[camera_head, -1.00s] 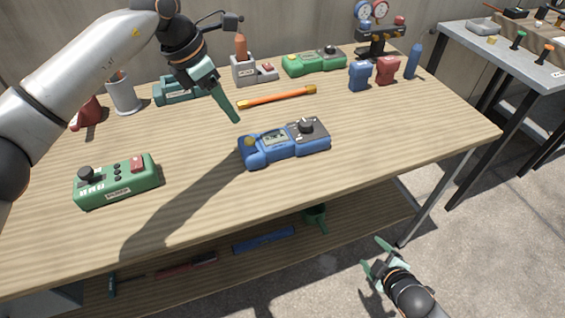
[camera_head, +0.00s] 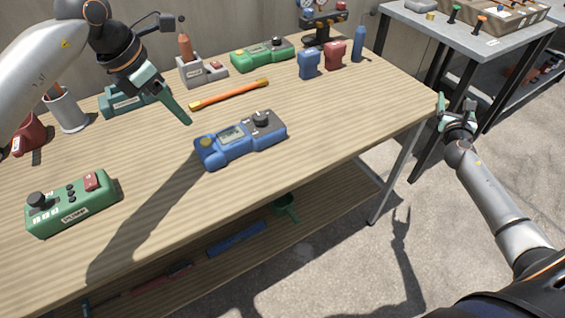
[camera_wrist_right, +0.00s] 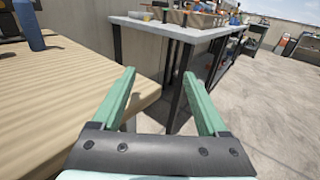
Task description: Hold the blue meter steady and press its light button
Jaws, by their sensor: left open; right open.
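The blue meter (camera_head: 241,140) lies on the wooden workbench (camera_head: 330,118), with a small screen, a dark dial at its right end and a yellow round button (camera_head: 207,142) at its left end. My left gripper (camera_head: 172,98) hangs above the bench, behind and to the left of the meter, apart from it, open and empty. My right gripper (camera_head: 457,108) is off the bench's right edge, well away from the meter. It is open and empty in the right wrist view (camera_wrist_right: 160,100), where the meter is not in sight.
A green control box (camera_head: 72,205) lies at the front left. A grey side table (camera_head: 470,40) stands at right. The bench around the meter is clear.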

